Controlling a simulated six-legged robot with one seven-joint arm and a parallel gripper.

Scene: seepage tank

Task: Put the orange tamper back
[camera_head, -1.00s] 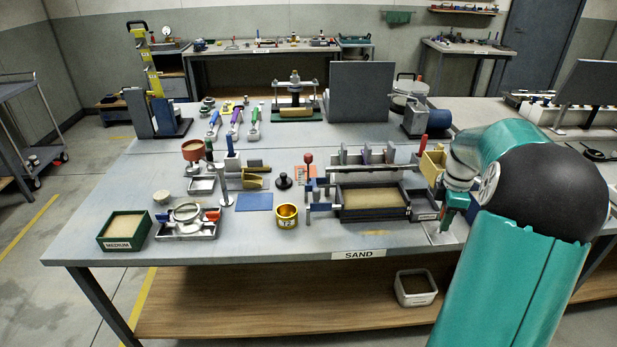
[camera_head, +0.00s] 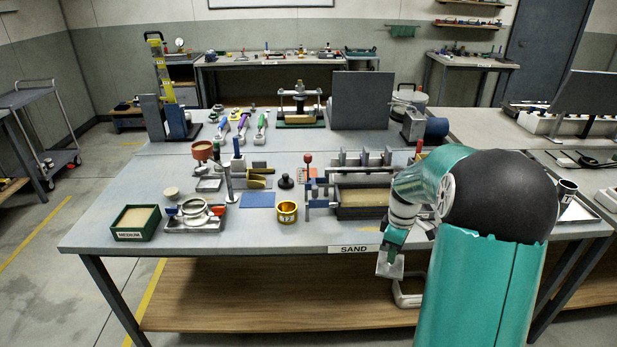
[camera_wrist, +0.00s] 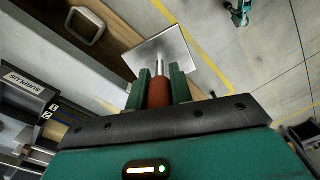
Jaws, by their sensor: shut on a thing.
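My gripper (camera_head: 395,243) is shut on the orange tamper, in front of the table's front edge near the SAND label. In the wrist view, the tamper's orange handle (camera_wrist: 158,93) sits between the two green fingers of my gripper (camera_wrist: 158,88). A short metal stem joins the handle to a flat square metal plate (camera_wrist: 172,50), which points away from my gripper. In the head view the plate (camera_head: 389,266) hangs below my gripper, tilted, over the space in front of the table. The handle is mostly hidden there.
The sand box (camera_head: 362,211) stands on the table behind my gripper, partly hidden by my arm. A pale open bin (camera_head: 409,299) is on the lower shelf; it also shows in the wrist view (camera_wrist: 85,24). A brass cup (camera_head: 287,211) and a green MEDIUM tray (camera_head: 137,236) stand to the left.

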